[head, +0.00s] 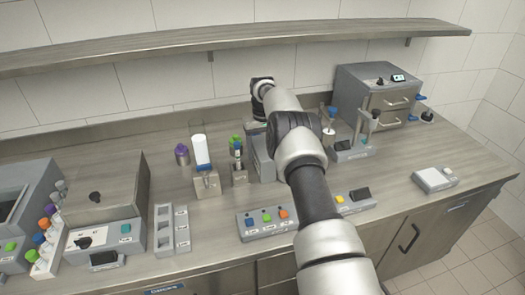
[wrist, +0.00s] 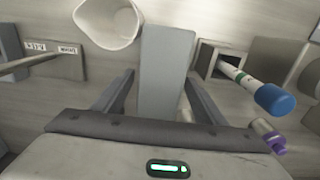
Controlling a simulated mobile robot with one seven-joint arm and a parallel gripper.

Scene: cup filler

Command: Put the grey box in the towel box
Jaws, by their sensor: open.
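In the wrist view a plain grey box-like block (wrist: 166,75) lies between the two fingers of my gripper (wrist: 160,84). The fingers are apart, with a gap on each side of the block, so it is not gripped. How far above it they are I cannot tell. In the head view a grey upright body (head: 262,158), partly hidden behind my arm, may be this same block. My gripper is hidden there behind the arm. I cannot tell for certain which container is the towel box.
A white cup (wrist: 108,22) stands close to the left finger, and a blue-capped tube (wrist: 272,98) leans from a holder at the right. In the head view, a drawer unit (head: 378,92) stands at the back right and a shelf (head: 230,40) crosses above.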

